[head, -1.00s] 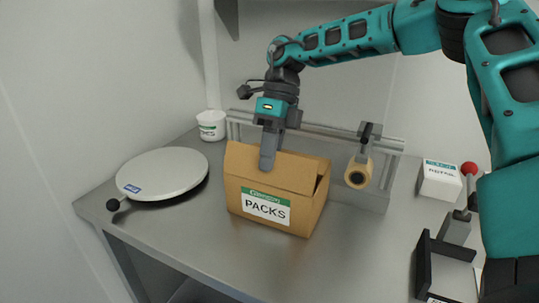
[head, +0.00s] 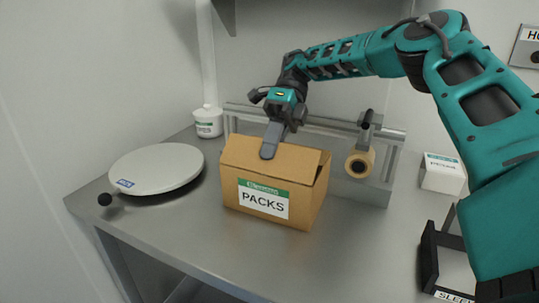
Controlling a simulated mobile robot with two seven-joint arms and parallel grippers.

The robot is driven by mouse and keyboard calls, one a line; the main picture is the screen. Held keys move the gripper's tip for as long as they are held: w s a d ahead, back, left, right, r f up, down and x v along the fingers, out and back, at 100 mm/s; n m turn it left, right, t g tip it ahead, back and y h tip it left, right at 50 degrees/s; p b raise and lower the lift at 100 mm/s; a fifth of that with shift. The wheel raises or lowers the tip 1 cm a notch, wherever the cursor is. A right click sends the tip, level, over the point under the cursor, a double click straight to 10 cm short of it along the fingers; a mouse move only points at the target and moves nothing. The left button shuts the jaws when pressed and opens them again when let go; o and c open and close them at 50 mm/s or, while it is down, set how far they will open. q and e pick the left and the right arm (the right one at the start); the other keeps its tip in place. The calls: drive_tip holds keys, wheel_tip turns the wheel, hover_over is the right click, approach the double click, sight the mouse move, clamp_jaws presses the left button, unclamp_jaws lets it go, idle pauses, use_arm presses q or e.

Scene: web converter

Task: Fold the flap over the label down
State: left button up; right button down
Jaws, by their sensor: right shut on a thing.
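A brown cardboard box (head: 236,196) stands on the steel table in the head view, with a green and white PACKS label (head: 263,199) on its front. The flap over the label (head: 240,152) slopes inward and back from the box's front top edge. A gap shows at the box's right top corner. My right gripper (head: 269,152) points down from above and is shut on this flap, its finger lying across the outer face near the middle. The flap's far edge is partly hidden behind the finger. My left gripper is out of view.
A round pale plate-like device (head: 157,167) with a black knob is at left. A white tub (head: 208,122) stands behind. A rail frame with a tape roll (head: 359,163) is close behind the box. A white carton (head: 442,173) and a black tray (head: 430,262) are at right.

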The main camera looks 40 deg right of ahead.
drive_tip(key=shift+w+d+f+g+y+b, duration=0.15)
drive_tip(key=shift+f+g+y+b, duration=0.15)
drive_tip(key=shift+f+y+b, duration=0.35)
drive_tip(key=shift+d+r+b, duration=0.1)
drive_tip(key=shift+b, duration=0.55)
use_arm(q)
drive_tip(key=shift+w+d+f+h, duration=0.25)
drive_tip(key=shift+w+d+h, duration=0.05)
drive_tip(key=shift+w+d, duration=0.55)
use_arm(e)
drive_tip(key=shift+r+y, duration=0.1)
drive_tip(key=shift+y, duration=0.25)
